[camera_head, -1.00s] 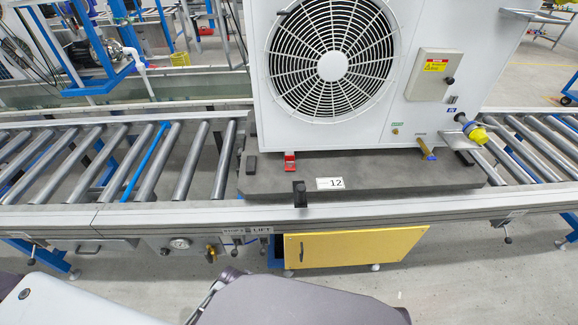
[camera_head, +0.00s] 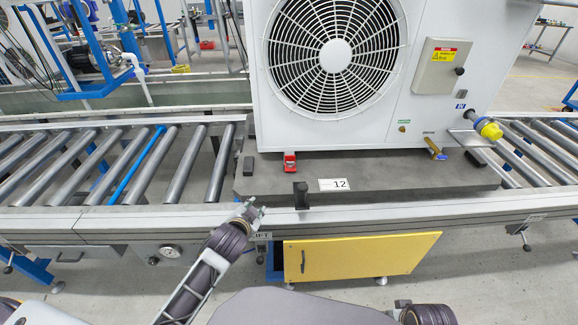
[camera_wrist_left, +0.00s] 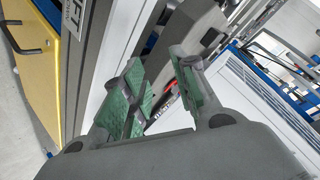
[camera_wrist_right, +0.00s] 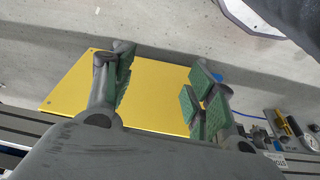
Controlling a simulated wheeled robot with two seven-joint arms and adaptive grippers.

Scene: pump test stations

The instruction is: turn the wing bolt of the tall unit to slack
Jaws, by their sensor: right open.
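The tall unit (camera_head: 420,105) is a white box with a round fan grille, upright on a dark board (camera_head: 390,182). I cannot tell which small fitting is its wing bolt. A red fitting (camera_head: 290,162) sits at its front left foot, and a brass lever (camera_head: 434,148) is low on its right front. My left gripper (camera_head: 250,210) is open and empty at the conveyor's front edge, left of and below the red fitting. Its green-padded fingers show apart in the left wrist view (camera_wrist_left: 158,65). My right gripper (camera_wrist_right: 163,65) is open and empty, facing the yellow panel.
A yellow cabinet door (camera_head: 360,256) is below the rail. Rollers (camera_head: 180,165) lie left of the board. A yellow-capped port (camera_head: 488,129) sticks out at the unit's right.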

